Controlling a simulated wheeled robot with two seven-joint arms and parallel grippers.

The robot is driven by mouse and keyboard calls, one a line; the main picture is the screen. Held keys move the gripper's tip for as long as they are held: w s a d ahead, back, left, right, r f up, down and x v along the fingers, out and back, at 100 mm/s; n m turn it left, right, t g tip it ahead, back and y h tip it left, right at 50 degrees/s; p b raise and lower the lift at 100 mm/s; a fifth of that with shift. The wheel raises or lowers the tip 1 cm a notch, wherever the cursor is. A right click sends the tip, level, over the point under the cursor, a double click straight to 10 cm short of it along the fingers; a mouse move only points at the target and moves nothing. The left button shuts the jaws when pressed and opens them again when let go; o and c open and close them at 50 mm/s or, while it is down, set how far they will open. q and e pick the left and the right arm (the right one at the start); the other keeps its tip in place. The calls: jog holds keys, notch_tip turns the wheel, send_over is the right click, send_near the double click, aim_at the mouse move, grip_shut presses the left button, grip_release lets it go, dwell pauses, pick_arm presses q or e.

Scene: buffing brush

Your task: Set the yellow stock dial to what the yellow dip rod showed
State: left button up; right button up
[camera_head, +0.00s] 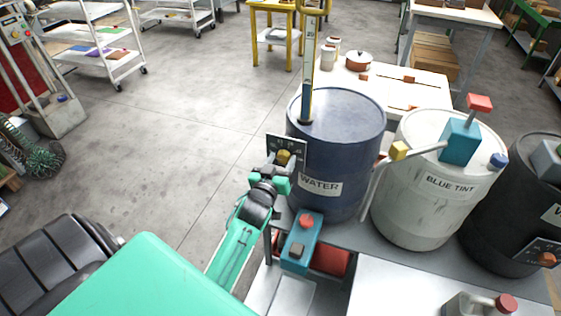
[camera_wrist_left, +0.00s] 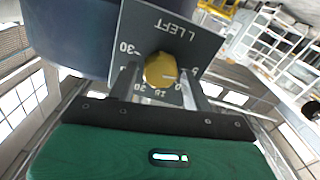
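The yellow stock dial (camera_head: 284,156) is a faceted knob on a dark plate at the left side of the blue WATER drum (camera_head: 345,150). In the left wrist view the knob (camera_wrist_left: 160,70) lies between the two fingers of my left gripper (camera_wrist_left: 162,84), with narrow gaps seeming to remain on both sides. The plate (camera_wrist_left: 185,30) reads "L LEFT" with a ring of numbers, some hidden by the fingers. A pale line crosses the knob toward the right. My left gripper (camera_head: 279,172) is open at the dial. The yellow-handled dip rod (camera_head: 309,70) stands upright at the drum's top; its scale is too small to read.
A white BLUE TINT drum (camera_head: 420,205) with a teal pump (camera_head: 460,142) and a dark drum (camera_head: 515,205) stand to the right. A teal box with a red button (camera_head: 301,243) sits below the WATER drum. Open floor lies to the left.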

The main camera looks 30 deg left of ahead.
pick_arm(q)
jog(key=c, duration=0.7)
